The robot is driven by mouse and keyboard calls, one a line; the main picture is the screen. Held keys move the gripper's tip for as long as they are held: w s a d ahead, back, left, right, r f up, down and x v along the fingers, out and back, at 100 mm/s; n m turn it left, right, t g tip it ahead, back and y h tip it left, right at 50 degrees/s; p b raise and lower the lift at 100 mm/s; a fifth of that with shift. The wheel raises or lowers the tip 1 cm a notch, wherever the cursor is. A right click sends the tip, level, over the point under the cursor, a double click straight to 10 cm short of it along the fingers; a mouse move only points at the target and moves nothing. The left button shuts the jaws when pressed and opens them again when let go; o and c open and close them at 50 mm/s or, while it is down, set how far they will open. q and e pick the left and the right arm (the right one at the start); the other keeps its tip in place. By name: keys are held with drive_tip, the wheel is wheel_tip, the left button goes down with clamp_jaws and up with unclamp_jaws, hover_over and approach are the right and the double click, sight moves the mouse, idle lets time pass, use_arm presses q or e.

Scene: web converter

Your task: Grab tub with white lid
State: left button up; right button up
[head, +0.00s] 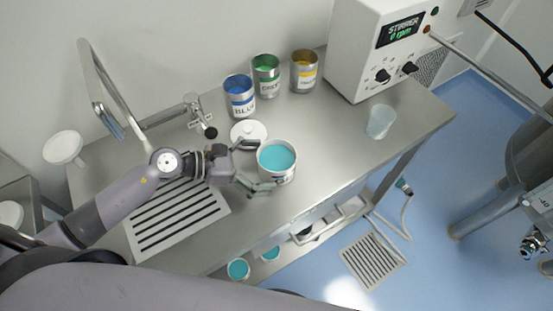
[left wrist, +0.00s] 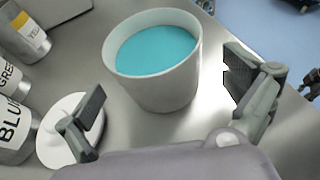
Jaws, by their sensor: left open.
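A white tub (head: 281,176) with turquoise contents stands upright and uncovered on the steel table. It also fills the upper middle of the left wrist view (left wrist: 165,88). In the left wrist view the tub stands ahead between the spread fingers, and I see no clear contact. My right gripper is not in view.
Blue (head: 239,97), green (head: 266,76) and yellow (head: 304,71) paint cans stand behind the tub. A clear cup (head: 380,122) and the stirrer box (head: 377,50) are to the right. A slotted drain (head: 178,216) lies left. More turquoise tubs (head: 238,269) sit below the table.

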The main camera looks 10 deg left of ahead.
sight(277, 170)
use_arm(q)
drive_tip(key=p+x, duration=0.1)
drive_tip(key=x, duration=0.2)
drive_tip(key=shift+w+d, duration=0.25)
drive_tip(key=shift+d+f, duration=0.15)
drive_tip(key=shift+f, duration=0.05)
drive_tip(key=c, duration=1.4)
drive_tip(key=shift+r, duration=0.1)
drive_tip(key=shift+c, duration=1)
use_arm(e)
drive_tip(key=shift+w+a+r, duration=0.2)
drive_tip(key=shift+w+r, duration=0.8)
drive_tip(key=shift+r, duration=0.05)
